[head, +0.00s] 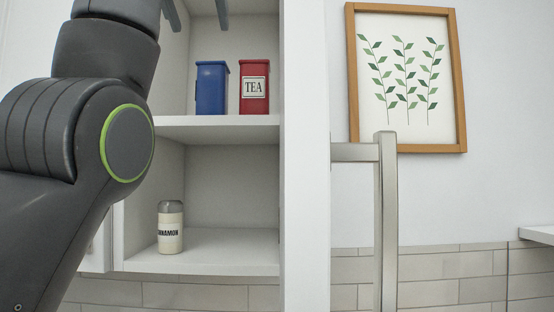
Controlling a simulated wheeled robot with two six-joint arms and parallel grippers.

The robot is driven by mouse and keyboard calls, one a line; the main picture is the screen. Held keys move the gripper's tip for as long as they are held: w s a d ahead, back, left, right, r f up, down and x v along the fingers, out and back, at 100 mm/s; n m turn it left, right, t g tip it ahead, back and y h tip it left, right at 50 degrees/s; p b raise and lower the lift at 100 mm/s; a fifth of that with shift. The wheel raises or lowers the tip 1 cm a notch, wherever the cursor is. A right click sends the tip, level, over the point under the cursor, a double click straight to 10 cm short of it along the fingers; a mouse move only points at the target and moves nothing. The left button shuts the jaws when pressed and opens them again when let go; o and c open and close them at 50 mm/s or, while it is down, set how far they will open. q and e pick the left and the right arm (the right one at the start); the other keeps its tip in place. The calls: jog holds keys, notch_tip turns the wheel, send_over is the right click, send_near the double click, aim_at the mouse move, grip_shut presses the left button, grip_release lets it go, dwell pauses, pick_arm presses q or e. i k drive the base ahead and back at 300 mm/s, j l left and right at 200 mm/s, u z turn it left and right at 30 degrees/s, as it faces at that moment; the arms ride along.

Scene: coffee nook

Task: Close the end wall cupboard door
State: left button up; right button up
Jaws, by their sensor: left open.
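The end wall cupboard (200,128) stands open, with two shelves showing. Its white door (305,160) stands swung out towards me at the right side of the opening, seen nearly edge-on. A metal bar handle (386,220) sticks out from the door's right, outer face. My left arm comes in from the left and hides the left part of the cupboard. My left gripper (197,12) is at the top edge, its two fingertips apart, in front of the upper shelf space and left of the door. I see nothing between the fingertips. My right gripper is out of view.
A blue tin (212,88) and a red tea tin (254,88) stand on the upper shelf. A cinnamon jar (170,228) stands on the lower shelf. A framed leaf picture (408,75) hangs on the wall at right. A white ledge (538,234) shows at the right edge.

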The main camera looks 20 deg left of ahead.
aim_at(307, 154)
jog(key=k+l, duration=0.2)
jog(key=k, duration=0.3)
jog(key=k+l, duration=0.15)
jog(key=k, duration=0.3)
jog(key=k+l, duration=0.2)
jog(key=k, duration=0.3)
jog(key=k+l, duration=0.2)
jog(key=k, duration=0.3)
